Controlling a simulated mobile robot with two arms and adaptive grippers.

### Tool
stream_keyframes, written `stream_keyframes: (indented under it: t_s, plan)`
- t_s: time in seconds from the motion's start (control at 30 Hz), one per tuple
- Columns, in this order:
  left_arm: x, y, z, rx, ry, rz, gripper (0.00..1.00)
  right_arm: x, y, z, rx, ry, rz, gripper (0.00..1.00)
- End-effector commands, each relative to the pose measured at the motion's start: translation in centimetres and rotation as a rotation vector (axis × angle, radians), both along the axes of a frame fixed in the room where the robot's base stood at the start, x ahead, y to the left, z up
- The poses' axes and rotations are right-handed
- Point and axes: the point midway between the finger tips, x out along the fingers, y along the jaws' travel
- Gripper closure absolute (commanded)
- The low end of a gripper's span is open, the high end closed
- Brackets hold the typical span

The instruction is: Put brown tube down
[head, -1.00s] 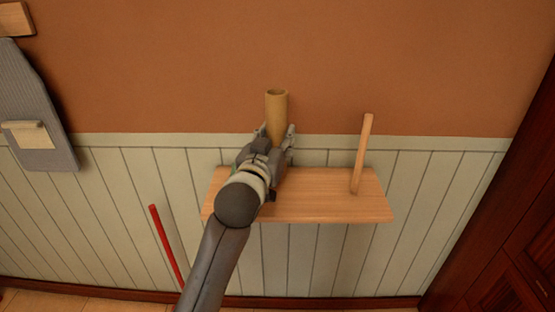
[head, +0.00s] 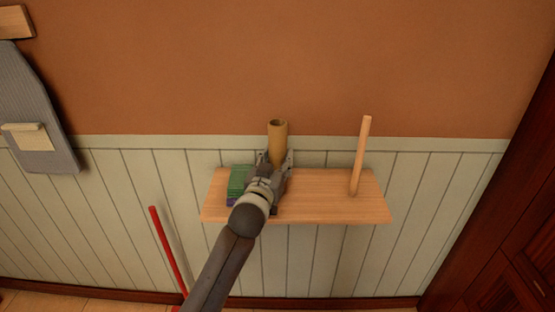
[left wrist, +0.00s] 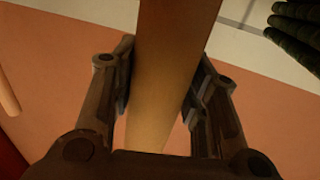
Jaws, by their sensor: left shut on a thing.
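The brown tube (head: 278,140) is upright in the head view, in front of the wall and above the wooden shelf (head: 330,208). My left gripper (head: 275,165) is shut on the tube around its lower part. In the left wrist view the tube (left wrist: 165,75) runs between the two fingers of my left gripper (left wrist: 158,95), which press on both its sides. The tube's lower end is hidden behind the gripper in the head view, so I cannot tell whether it touches the shelf. My right gripper is not in view.
A wooden stick (head: 361,155) stands upright on the shelf, right of the tube. A green object (head: 240,180) lies on the shelf's left part, close to my gripper. A red pole (head: 165,245) leans below left.

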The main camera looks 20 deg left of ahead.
Motion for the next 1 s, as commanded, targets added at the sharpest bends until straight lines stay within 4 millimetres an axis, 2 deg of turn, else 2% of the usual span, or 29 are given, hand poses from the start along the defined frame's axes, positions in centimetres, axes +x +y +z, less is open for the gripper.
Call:
stream_keyframes:
  t_s: [0.17, 0.2, 0.37, 0.73, 0.87, 1.0]
  plan:
    - [0.0, 0.0, -0.4, 0.0, 0.001, 0.0, 0.68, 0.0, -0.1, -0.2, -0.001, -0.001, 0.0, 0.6]
    - [0.0, 0.0, -0.3, 0.0, 0.0, 0.0, 0.56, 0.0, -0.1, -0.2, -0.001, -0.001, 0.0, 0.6]
    - [0.0, 0.0, -0.3, 0.0, 0.001, 0.0, 0.37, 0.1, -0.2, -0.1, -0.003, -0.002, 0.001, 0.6]
    - [0.0, 0.0, 0.2, 0.001, 0.0, 0.0, 0.37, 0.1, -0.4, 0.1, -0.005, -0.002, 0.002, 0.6]
    - [-1.1, 0.0, -0.2, 0.0, 0.002, 0.0, 0.37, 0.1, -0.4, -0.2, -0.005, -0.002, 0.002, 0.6]
    - [-3.2, -0.1, -0.2, -0.001, 0.002, 0.0, 0.37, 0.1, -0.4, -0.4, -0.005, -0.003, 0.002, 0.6]
